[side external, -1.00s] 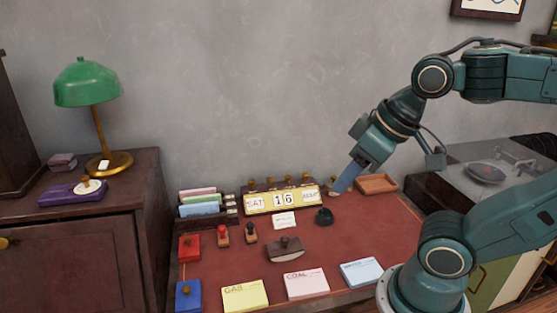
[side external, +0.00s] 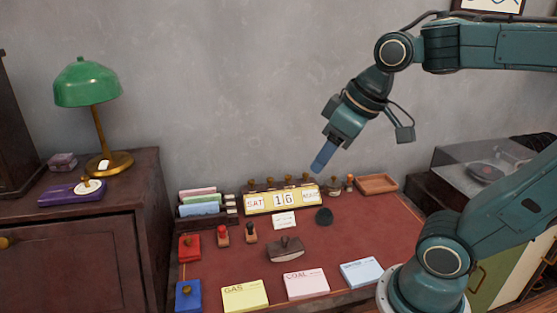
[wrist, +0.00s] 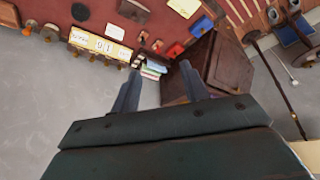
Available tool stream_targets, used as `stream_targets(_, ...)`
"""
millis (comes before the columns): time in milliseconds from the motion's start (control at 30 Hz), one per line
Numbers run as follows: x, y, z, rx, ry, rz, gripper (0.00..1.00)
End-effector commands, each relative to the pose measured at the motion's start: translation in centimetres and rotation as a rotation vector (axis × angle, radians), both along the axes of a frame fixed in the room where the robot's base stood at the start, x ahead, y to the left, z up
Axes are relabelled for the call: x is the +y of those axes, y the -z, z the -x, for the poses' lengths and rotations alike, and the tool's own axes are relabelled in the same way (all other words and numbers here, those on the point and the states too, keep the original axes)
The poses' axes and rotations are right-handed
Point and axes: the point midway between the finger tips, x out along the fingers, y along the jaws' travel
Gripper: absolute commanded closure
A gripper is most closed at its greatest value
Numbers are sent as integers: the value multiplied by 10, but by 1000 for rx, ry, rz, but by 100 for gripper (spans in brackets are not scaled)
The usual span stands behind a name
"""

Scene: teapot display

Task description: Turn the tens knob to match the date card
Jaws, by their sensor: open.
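The yellow-framed calendar (side external: 283,200) stands at the back of the red desk and reads SAT, 1, 6 and a month too small to read surely. Several brass knobs (side external: 287,181) stand along its top. The white date card (side external: 284,219) is in front of it; its writing is too small to read. My gripper (side external: 320,164) is open and empty, above and right of the calendar, touching nothing. In the wrist view the calendar (wrist: 100,45) appears upside down, left of my two fingers (wrist: 160,88), with the date card (wrist: 114,31) beyond it.
Two small stamps (side external: 343,185) and a wooden tray (side external: 376,184) stand right of the calendar. A dark round object (side external: 324,216) lies in front. A letter rack (side external: 203,203) stands to the left. A wooden blotter (side external: 285,249) and coloured pads cover the front.

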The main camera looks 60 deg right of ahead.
Motion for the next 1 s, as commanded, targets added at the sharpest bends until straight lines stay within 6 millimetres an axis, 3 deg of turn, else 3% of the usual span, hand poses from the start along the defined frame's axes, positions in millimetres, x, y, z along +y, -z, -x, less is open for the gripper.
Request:
stream_targets(467,-47,-11,-106,61,-121,27,55)
stream_targets(733,-90,2,-161,82,-192,30,55)
stream_targets(1000,-143,29,-207,95,-262,26,55)
